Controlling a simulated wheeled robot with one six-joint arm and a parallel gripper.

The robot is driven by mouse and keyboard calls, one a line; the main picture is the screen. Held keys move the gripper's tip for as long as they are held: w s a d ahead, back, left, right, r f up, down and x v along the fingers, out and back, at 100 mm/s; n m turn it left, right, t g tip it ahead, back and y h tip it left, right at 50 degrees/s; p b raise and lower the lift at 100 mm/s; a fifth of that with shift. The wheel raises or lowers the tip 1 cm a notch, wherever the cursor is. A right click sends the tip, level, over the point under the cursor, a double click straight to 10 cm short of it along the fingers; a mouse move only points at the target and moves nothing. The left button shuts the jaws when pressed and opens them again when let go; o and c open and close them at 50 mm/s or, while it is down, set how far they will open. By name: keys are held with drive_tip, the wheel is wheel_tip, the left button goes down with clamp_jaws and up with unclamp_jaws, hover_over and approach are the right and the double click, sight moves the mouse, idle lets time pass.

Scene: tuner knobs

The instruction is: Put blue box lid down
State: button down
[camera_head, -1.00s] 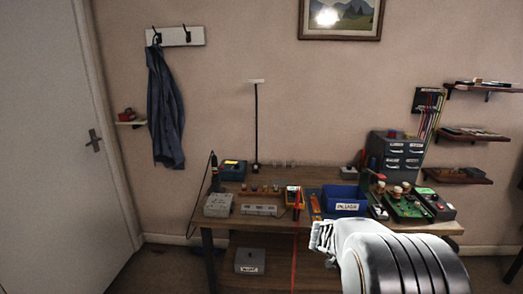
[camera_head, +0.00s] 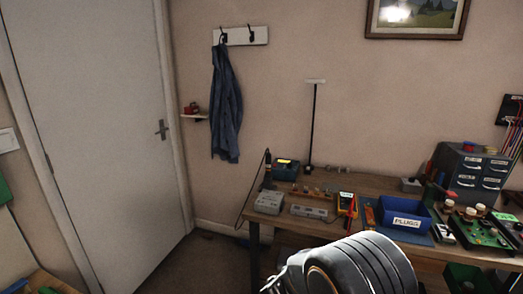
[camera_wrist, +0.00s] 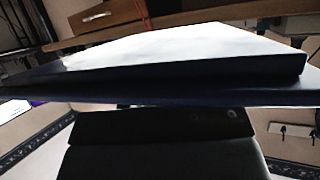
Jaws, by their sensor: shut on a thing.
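The blue box lid (camera_wrist: 185,94) is a flat dark-blue panel that spans the wrist view close to the camera. Its upper face is washed out to white by glare and its near edge is dark blue. My gripper (camera_wrist: 160,122) is shut on it; the fingertips are mostly hidden by the lid. In the head view my arm fills the bottom centre, and the lid and the jaws are not clearly visible there.
A wooden workbench (camera_head: 375,185) holds a blue bin marked PLUGS (camera_head: 405,213), grey boxes, a small dark-blue box (camera_head: 286,168) and a green circuit board (camera_head: 474,230). A grey drawer cabinet (camera_head: 467,172) stands at right. A white door (camera_head: 95,120) and open floor lie left.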

drive_tip(key=r+n+y+p, duration=0.1)
drive_tip(key=r, duration=0.1)
drive_tip(key=r+n+t+y+p, duration=0.1)
drive_tip(key=r, duration=0.1)
drive_tip(key=r+n+t+y+p, duration=0.1)
drive_tip(key=shift+w+a+r+n+y+p, duration=0.3)
drive_tip(key=shift+w+a+r+n, duration=0.1)
drive_tip(key=d+r+p, duration=0.3)
drive_tip(key=r, duration=0.3)
drive_tip(key=shift+s+d+r+n+y+p, duration=0.15)
drive_tip(key=shift+s+r+n+y+p, duration=0.05)
drive_tip(key=shift+r+n+y+p, duration=0.2)
